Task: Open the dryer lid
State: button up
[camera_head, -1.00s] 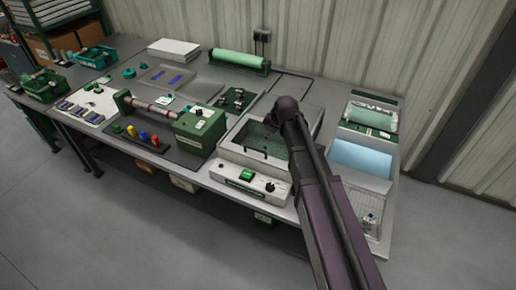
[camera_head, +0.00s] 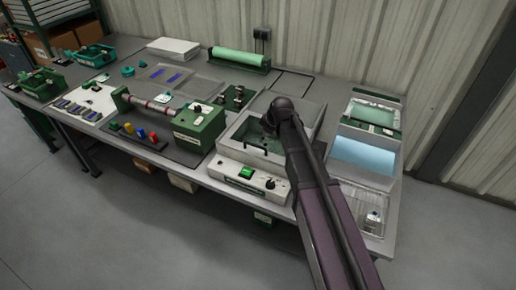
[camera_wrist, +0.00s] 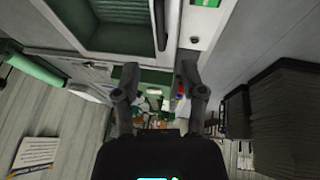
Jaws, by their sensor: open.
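The dryer (camera_head: 234,170) is a pale box on the bench with a green switch and a knob on its front panel. Its top shows a greenish recessed panel in a light frame, which I take for the lid (camera_head: 253,136). My arm reaches over it and covers its right part. My gripper's fingers are hidden in the head view. In the wrist view my gripper (camera_wrist: 160,80) is open, with nothing seen between its fingers. A dark bar, perhaps a handle (camera_wrist: 160,25), lies beyond the fingertips beside a greenish recess. I cannot tell whether anything touches.
A green-ended roller machine (camera_head: 195,130) stands left of the dryer. A light blue sheet (camera_head: 362,160) and a wire tray (camera_head: 362,212) lie to its right. A green roll (camera_head: 238,59) is at the back, near the corrugated wall (camera_head: 340,40). The floor in front is clear.

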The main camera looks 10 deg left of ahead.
aim_at(258, 146)
jog(key=shift+b+x, duration=3.8)
jog(key=shift+x, duration=0.7)
grip_shut()
